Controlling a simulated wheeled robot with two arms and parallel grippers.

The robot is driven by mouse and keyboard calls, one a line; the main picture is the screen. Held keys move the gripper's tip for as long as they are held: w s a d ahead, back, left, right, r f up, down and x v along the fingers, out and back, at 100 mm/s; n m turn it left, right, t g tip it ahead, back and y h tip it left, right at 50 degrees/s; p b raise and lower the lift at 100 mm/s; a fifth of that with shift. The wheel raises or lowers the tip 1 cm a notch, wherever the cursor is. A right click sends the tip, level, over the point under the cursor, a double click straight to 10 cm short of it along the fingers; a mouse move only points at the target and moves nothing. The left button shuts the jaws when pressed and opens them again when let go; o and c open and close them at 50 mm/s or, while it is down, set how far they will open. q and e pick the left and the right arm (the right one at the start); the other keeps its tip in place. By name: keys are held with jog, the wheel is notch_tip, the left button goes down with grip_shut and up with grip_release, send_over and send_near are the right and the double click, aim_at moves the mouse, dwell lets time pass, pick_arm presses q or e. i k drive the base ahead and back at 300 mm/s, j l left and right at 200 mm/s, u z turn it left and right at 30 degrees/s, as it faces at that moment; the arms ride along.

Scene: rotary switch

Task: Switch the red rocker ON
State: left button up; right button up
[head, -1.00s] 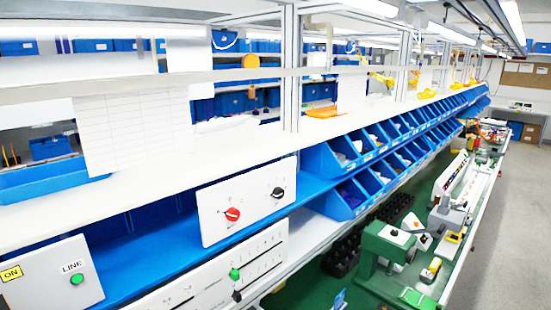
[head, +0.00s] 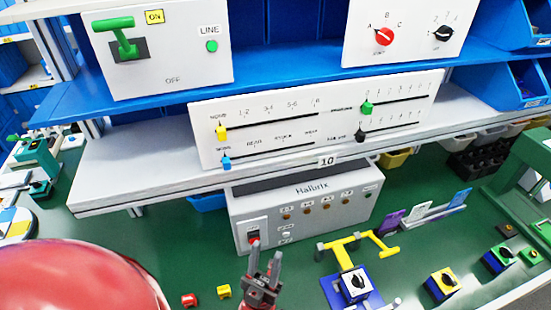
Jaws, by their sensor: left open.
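My right gripper is out of view.
A slider panel (head: 320,118) hangs above the box. A yellow-handled fixture (head: 355,245) stands right of my gripper. Open green bench (head: 170,235) extends left of the box.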

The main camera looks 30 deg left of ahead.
aim_at(254, 236)
jog(key=u, duration=0.95)
